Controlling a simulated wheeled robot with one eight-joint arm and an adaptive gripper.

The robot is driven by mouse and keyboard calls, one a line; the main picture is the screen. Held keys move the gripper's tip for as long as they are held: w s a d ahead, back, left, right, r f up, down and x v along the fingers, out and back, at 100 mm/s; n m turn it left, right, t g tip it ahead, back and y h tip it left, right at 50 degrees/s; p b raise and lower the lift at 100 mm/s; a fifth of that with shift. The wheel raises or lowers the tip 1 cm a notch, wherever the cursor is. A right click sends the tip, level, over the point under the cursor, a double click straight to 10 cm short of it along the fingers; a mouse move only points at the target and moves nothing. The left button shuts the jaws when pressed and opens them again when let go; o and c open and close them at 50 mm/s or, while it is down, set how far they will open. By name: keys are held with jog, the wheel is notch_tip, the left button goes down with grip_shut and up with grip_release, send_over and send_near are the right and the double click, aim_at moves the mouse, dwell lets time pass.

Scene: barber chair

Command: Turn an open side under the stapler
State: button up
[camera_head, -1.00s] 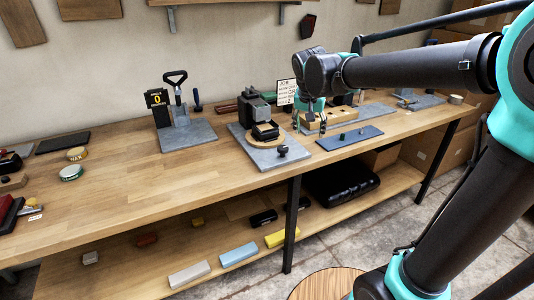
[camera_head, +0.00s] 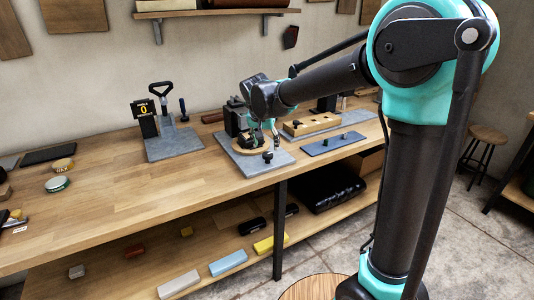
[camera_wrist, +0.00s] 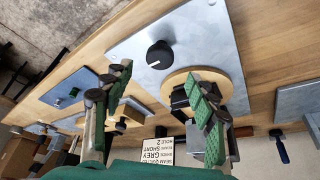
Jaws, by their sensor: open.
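The stapler (camera_head: 233,120) looks like a dark grey block on the back of a grey plate (camera_head: 228,161); my gripper partly covers it. A round wooden disc (camera_head: 239,149) lies on the plate in front of it, with a dark piece on it that is mostly hidden. In the wrist view, the disc (camera_wrist: 233,82) is partly behind the right finger. A black knob (camera_wrist: 160,54) stands on the plate close to the disc. My gripper (camera_head: 264,133) is over this plate. In the wrist view, my gripper (camera_wrist: 163,79) has its green-padded fingers wide apart, with nothing held between them.
A wooden block with holes (camera_head: 312,123) and a blue-grey plate (camera_head: 332,144) lie to the right. A stand marked 0 (camera_head: 144,108) and a handled tool (camera_head: 166,100) are to the left. A printed card (camera_wrist: 159,152) is behind.

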aim_at(268, 154)
jog(key=x, duration=0.6)
jog(key=shift+f, duration=0.1)
jog(key=c, duration=1.2)
